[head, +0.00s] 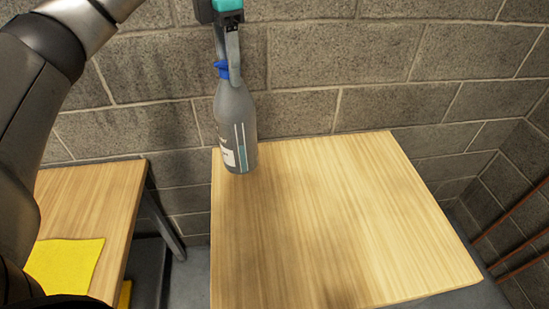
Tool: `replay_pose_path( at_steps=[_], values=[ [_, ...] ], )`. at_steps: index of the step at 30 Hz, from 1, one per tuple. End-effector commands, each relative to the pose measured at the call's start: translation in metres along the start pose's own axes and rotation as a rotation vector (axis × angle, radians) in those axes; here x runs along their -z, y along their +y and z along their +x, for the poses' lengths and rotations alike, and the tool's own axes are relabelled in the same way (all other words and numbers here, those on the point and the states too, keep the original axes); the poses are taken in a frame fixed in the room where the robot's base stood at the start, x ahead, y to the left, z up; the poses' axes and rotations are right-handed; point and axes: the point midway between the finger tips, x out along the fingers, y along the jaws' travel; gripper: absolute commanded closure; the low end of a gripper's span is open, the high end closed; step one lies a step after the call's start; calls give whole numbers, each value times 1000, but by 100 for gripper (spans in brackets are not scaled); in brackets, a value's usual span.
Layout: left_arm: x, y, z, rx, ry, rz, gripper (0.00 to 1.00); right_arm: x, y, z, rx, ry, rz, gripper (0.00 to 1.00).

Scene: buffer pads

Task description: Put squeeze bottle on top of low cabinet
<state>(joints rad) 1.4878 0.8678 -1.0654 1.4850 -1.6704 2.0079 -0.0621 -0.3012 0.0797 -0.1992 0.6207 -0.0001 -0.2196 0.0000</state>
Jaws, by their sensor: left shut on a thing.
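A grey squeeze bottle (236,125) with a blue cap and a white label stands upright at the back left corner of the light wood top of the low cabinet (340,220). Its base appears at the level of the top, but I cannot tell whether it touches. My left gripper (226,62) comes down from above and is shut on the bottle at its blue cap. My right gripper is not in view.
A second wooden table (95,205) with a yellow cloth (65,262) stands at the left, across a gap. A grey block wall (340,70) is close behind. Reddish pipes (515,235) run at the right. The rest of the cabinet top is clear.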

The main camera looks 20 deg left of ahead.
Motion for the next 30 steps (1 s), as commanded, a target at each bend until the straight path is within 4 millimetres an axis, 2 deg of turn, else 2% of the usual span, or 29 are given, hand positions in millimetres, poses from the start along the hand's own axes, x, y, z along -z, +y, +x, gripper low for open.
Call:
replay_pose_path(
  at_steps=[5, 15, 18, 30],
  values=[
    [1, 0, 33, 2, 2, 0, 100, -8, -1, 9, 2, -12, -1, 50],
    [1, 0, 118, 2, 3, 0, 100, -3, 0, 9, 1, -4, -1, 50],
    [0, 0, 137, 1, 1, -1, 100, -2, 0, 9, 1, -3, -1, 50],
    [0, 0, 173, 1, 1, -1, 100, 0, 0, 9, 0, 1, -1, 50]
  ],
)
